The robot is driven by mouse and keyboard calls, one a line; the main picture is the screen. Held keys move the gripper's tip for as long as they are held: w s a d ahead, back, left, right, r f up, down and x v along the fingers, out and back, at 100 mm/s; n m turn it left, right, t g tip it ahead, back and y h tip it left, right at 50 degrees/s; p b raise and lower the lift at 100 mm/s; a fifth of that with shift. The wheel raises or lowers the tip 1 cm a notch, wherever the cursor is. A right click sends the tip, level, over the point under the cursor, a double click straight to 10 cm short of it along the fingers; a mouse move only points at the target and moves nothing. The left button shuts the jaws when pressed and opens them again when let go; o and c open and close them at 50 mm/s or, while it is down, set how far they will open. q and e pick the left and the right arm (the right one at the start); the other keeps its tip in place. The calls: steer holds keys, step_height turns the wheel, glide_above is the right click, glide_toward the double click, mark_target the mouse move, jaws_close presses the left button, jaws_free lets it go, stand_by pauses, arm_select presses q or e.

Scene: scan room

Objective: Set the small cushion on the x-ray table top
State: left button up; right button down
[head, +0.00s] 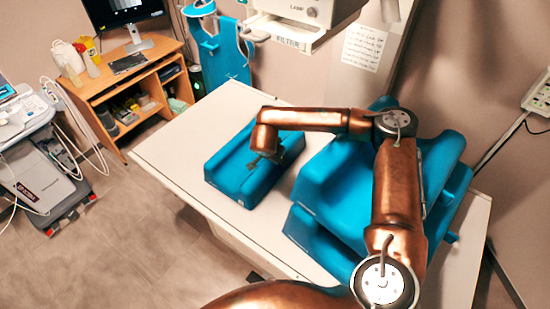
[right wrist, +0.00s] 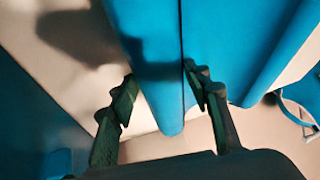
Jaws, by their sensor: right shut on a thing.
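The small blue cushion (head: 232,176) is at the middle of the white x-ray table top (head: 180,142), left of a stack of larger blue cushions. My right gripper (head: 262,160) reaches down on it from above. In the right wrist view my right gripper (right wrist: 158,92) has its two dark fingers on either side of a blue part of the cushion (right wrist: 160,55), shut on it. The cushion looks level and over the table top; I cannot tell whether its underside touches the surface. My left gripper is not in view.
Larger blue cushions (head: 335,190) fill the right part of the table, beneath my right arm. The x-ray head (head: 300,25) hangs above the far end. The table's left part is bare. A wooden desk (head: 125,90) and an ultrasound cart (head: 45,165) stand at left.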

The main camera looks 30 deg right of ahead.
steer(key=c, duration=1)
jaws_free()
steer(key=shift+s, duration=0.1)
steer(key=shift+c, duration=0.2)
steer(key=shift+a, duration=0.1)
steer(key=v, duration=1.2)
